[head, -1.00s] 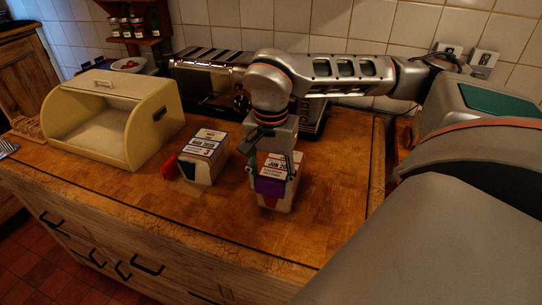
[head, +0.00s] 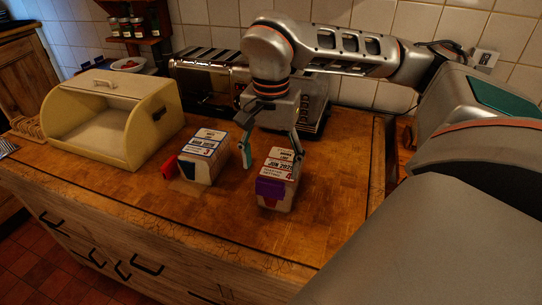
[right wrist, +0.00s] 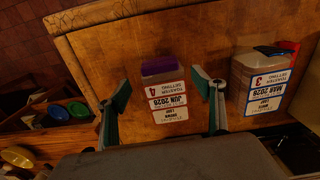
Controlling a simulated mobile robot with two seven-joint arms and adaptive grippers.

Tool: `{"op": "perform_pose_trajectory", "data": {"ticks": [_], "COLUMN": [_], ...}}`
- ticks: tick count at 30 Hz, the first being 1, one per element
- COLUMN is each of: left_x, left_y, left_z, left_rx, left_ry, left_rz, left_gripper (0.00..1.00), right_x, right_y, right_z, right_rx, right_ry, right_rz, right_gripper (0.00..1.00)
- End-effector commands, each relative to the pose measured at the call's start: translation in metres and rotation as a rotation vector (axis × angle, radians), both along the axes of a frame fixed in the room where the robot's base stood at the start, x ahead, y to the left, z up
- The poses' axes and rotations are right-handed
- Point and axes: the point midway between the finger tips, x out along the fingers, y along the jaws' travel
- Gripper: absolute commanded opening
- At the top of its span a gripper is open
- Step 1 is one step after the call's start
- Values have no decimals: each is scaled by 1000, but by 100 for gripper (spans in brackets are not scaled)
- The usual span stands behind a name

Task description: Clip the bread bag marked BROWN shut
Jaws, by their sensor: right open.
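A bread bag with a "JUN 2028", setting 4 label (head: 282,165) lies on the wooden worktop; its loaf name is too small to read surely. My left gripper is out of view.
A cream bread bin (head: 110,120) stands open on the left. A toaster (head: 210,78) and a dark appliance are along the tiled wall. The worktop front and right (head: 335,185) are clear. Coloured bowls (right wrist: 55,112) show low in the right wrist view.

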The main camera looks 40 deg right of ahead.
Motion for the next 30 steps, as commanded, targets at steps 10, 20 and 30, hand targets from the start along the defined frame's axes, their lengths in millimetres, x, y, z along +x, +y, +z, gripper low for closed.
{"op": "perform_pose_trajectory", "data": {"ticks": [10, 20, 30], "left_x": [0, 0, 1], "left_y": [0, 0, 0], "left_z": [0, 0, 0], "left_rx": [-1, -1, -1], "left_ry": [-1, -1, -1], "left_rz": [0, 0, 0], "left_gripper": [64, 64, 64], "right_x": [1, 0, 0], "right_y": [0, 0, 0], "right_z": [55, 62, 61], "right_rx": [0, 0, 0], "right_ry": [-1, 1, 1], "right_rz": [1, 1, 1], "right_gripper": [68, 68, 68]}}
